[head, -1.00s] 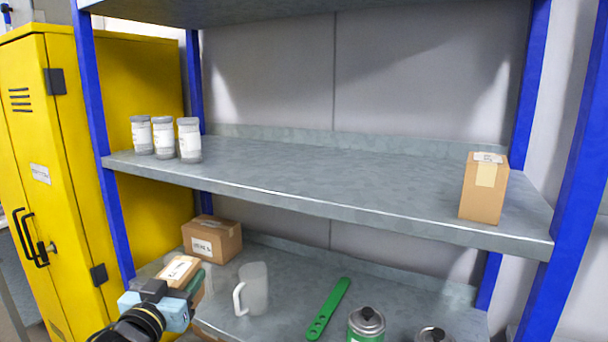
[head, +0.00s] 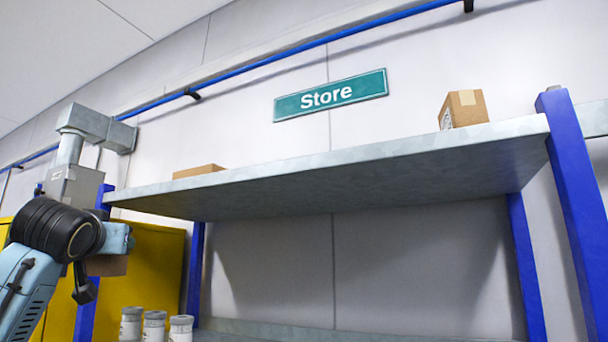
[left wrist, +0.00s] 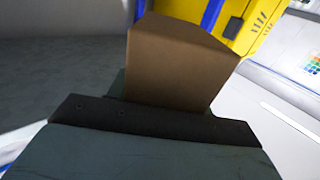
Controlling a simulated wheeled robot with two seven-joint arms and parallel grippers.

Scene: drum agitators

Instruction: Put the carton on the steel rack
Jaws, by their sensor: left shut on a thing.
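The steel rack (head: 350,170) has blue posts and grey shelves; the head view looks up at its top shelf from below. My left gripper (left wrist: 165,108) is shut on a brown carton (left wrist: 180,65), which fills the middle of the left wrist view. In the head view a small part of the same carton (head: 110,265) shows below my left wrist, at the rack's left post and in front of the yellow cabinet. The carton is held in the air, below the top shelf's height in the picture. Most of it is hidden there. My right gripper is not in view.
On the top shelf a flat-looking box (head: 198,171) sits at left and a taller box (head: 463,109) at right, with a clear-looking gap between. White-labelled jars (head: 154,326) stand on the shelf below. A Store sign (head: 331,95) hangs behind.

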